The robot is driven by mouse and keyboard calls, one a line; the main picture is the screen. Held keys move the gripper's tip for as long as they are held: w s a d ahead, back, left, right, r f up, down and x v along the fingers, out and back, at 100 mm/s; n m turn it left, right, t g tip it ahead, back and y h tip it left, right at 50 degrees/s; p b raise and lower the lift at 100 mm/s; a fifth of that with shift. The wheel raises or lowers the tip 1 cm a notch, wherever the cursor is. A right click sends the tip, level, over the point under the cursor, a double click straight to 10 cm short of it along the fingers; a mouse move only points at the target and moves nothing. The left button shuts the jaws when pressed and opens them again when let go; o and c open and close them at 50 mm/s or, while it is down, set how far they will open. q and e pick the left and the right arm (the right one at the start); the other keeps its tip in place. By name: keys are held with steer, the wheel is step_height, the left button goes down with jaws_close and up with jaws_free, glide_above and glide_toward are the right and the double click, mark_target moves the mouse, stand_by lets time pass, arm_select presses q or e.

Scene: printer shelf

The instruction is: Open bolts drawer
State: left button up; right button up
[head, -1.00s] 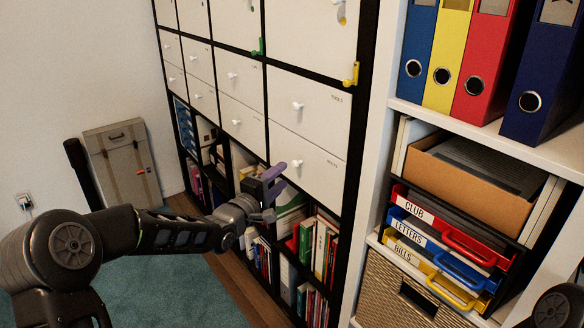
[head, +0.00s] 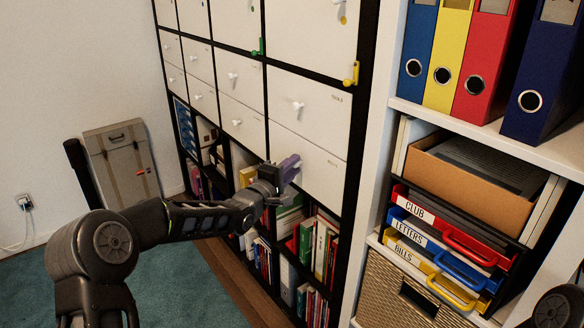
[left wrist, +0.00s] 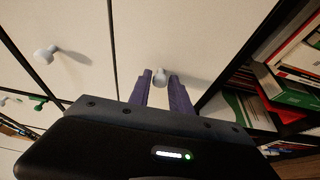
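The lower white drawer front (head: 322,166) sits directly under the drawer labelled TOOLS (head: 310,108); its own label is not readable now. My left gripper (head: 291,168) is at this lower front, with its purple fingers pointing at it and covering its knob in the head view. In the left wrist view, the white knob (left wrist: 159,77) shows between the two fingertips of the left gripper (left wrist: 160,82). The fingers are apart, with a narrow gap around the knob; contact is not clear. The drawer looks closed. My right gripper is out of view.
Other white drawers with knobs (head: 233,76) fill the unit to the left and above. Books (head: 318,245) stand in open cubbies below. A white shelf (head: 480,130) with binders and labelled trays stands right. Teal carpet (head: 190,290) lies in front.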

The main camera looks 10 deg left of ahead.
arm_select(q)
jaws_close()
stand_by(1.0)
